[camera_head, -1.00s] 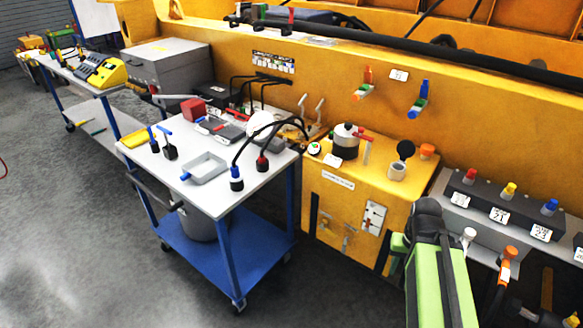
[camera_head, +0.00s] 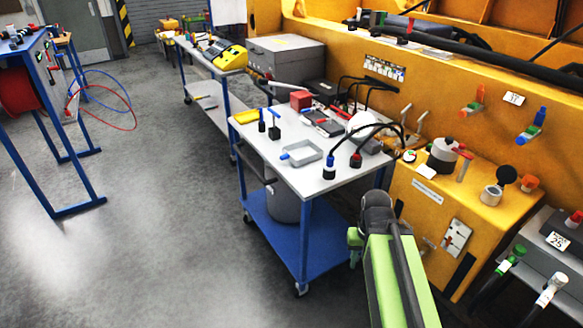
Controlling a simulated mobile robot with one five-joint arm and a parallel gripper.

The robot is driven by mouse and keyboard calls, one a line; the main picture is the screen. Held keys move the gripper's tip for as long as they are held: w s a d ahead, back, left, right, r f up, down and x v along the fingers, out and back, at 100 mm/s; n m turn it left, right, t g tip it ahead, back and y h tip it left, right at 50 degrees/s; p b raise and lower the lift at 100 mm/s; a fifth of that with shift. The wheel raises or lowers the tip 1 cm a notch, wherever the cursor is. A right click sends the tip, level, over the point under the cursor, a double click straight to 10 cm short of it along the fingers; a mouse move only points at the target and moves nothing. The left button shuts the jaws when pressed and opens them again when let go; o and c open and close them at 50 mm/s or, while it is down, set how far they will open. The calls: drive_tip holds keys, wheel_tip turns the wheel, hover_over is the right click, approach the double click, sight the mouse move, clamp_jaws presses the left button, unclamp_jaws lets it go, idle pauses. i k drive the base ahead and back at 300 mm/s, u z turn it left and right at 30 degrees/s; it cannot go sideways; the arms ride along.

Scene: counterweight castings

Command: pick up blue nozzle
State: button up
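Several blue-marked parts are in view, and I cannot tell for certain which is the blue nozzle. A dark hose end with a blue band (camera_head: 329,168) stands on the white cart top (camera_head: 325,186), beside a similar red-banded one (camera_head: 356,160). A small black piece with a blue top (camera_head: 262,121) and a black piece with a blue T-handle (camera_head: 274,130) stand near the cart's left edge. My green arm rises at the bottom, right of the cart. My gripper's fingers do not show.
A grey tray (camera_head: 301,154), a red block (camera_head: 300,100) and grey devices crowd the cart. A yellow machine (camera_head: 455,205) stands to its right. A blue-framed table (camera_head: 42,125) stands at far left, with blue and red hoses nearby. The grey floor between is clear.

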sight(329, 165)
drive_tip(key=u, duration=0.35)
drive_tip(key=k, duration=0.6)
drive_tip(key=u, duration=0.35)
drive_tip(key=i, duration=1.3)
drive_tip(key=u, duration=0.5)
drive_tip(key=i, duration=1)
